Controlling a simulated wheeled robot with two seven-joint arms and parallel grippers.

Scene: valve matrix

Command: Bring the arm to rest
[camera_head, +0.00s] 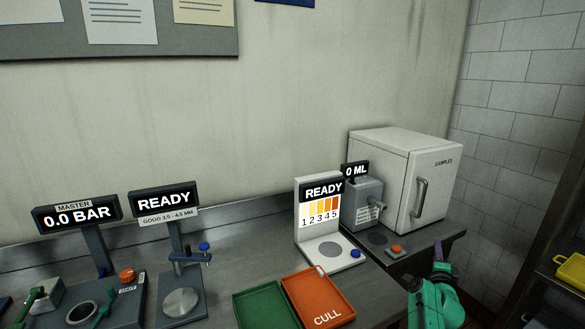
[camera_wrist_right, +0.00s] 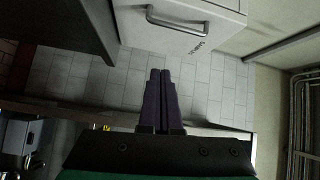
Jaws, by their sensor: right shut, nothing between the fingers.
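My right gripper (camera_head: 439,262) shows at the lower right of the head view, in front of the bench's right end and below the white samples cabinet. In the right wrist view its dark fingers (camera_wrist_right: 161,100) lie together, shut with nothing between them. My left gripper is in neither view.
The bench (camera_head: 385,299) carries a red CULL tray (camera_head: 346,316), a green tray (camera_head: 262,309), a READY colour-scale stand (camera_head: 320,215), a 0 ML dispenser (camera_head: 367,199) and gauge stations at the left. The white cabinet (camera_head: 385,160) is closed. A dark shelf (camera_head: 535,275) stands at the far right.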

